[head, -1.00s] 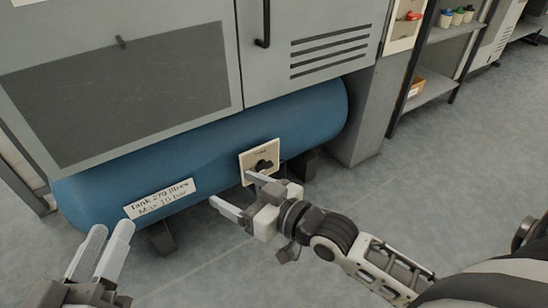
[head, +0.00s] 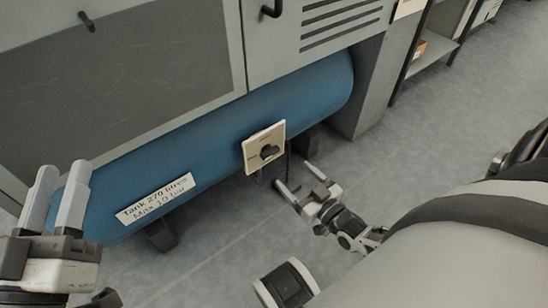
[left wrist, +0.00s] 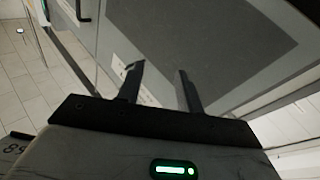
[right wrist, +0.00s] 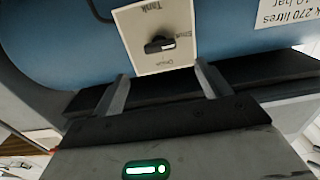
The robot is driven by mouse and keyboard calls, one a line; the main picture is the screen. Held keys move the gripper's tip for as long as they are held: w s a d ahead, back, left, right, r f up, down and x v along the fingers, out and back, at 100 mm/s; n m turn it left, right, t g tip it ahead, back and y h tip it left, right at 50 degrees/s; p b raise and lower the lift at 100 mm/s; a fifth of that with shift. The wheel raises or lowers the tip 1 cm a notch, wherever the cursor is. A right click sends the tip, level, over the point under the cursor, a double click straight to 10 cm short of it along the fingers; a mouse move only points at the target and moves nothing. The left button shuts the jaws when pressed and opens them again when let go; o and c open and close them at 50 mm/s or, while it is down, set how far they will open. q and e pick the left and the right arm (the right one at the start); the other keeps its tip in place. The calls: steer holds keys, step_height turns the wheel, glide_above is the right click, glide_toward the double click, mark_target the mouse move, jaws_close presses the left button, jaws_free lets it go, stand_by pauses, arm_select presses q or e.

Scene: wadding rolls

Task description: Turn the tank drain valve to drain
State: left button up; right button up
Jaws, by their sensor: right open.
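The drain valve is a cream square plate (head: 251,143) with a black knob (head: 269,152) on the front of the blue tank (head: 205,147). In the right wrist view the knob (right wrist: 158,45) lies about sideways across the plate (right wrist: 140,22). Small labels stand around it; the one below it seems to read "Drain". I cannot tell which end of the knob points. My right gripper (head: 293,174) is open and empty, below and right of the plate in the head view, apart from the knob. My left gripper (head: 61,168) is open and empty at the far left.
A grey cabinet (head: 330,32) with a handle and vent slots stands above the tank. A white label (head: 155,199) is on the tank, left of the valve. A dark support foot (head: 161,234) stands under the tank. The floor in front is clear. Shelving stands at upper right.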

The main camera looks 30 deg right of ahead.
mark_target(273, 155)
steer(key=w+b, duration=0.1)
steer(key=w, duration=0.2)
steer(key=w+b, duration=0.1)
steer(key=w, duration=0.2)
steer(key=w+b, duration=0.1)
steer(key=w, duration=0.2)
steer(key=shift+a+f, duration=0.1)
steer(key=shift+a, duration=0.25)
arm_select(q)
step_height(273, 155, up, 6)
steer(key=s+m+t+h, duration=0.1)
steer(key=m+h, duration=0.4)
steer(key=m, duration=0.2)
steer(key=shift+t, duration=0.4)
arm_select(e)
steer(key=shift+w, duration=0.3)
arm_select(q)
steer(key=shift+s, duration=0.1)
arm_select(e)
steer(key=c, duration=1)
